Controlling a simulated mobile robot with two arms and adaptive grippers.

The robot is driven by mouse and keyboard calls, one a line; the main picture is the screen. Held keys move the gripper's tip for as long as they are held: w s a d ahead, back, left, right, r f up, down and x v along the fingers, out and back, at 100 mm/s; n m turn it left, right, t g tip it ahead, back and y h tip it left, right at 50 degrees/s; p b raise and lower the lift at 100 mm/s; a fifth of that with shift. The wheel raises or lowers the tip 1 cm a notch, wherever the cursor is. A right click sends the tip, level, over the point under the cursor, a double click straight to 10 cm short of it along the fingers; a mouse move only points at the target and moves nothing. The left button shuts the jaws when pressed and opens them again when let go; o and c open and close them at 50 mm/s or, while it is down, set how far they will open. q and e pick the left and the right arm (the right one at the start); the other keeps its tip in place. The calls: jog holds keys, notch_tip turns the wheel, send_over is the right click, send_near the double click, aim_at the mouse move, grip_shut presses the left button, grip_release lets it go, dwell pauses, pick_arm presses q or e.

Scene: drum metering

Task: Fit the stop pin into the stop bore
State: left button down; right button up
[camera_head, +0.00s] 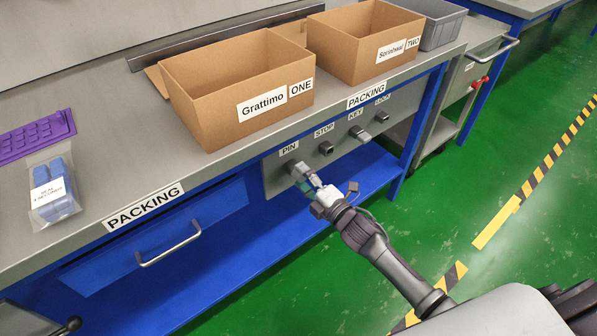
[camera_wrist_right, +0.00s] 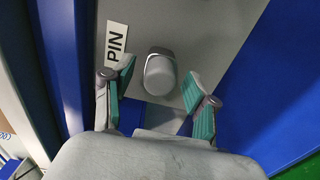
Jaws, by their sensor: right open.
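The stop pin (camera_wrist_right: 160,74) is a grey rounded piece standing out of the grey panel beside the "PIN" label in the right wrist view. In the head view the pin (camera_head: 296,167) shows partly, just beyond my right gripper (camera_head: 311,187). The right gripper (camera_wrist_right: 160,84) is open, with one teal-padded finger on each side of the pin and visible gaps between. The stop bore (camera_head: 326,149) is a dark square-looking socket under the "STOP" label, right of the pin. Its inside is too small to make out. My left gripper is not in view.
Further right on the panel are the key fitting (camera_head: 360,133) and lock fitting (camera_head: 382,117). The bench top above holds two cardboard boxes (camera_head: 200,105) (camera_head: 345,60). A blue shelf (camera_head: 290,225) lies below the panel. The green floor to the right is open.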

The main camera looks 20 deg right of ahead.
dwell(0.6)
grip_shut()
dwell(0.3)
jog(key=shift+s, duration=0.1)
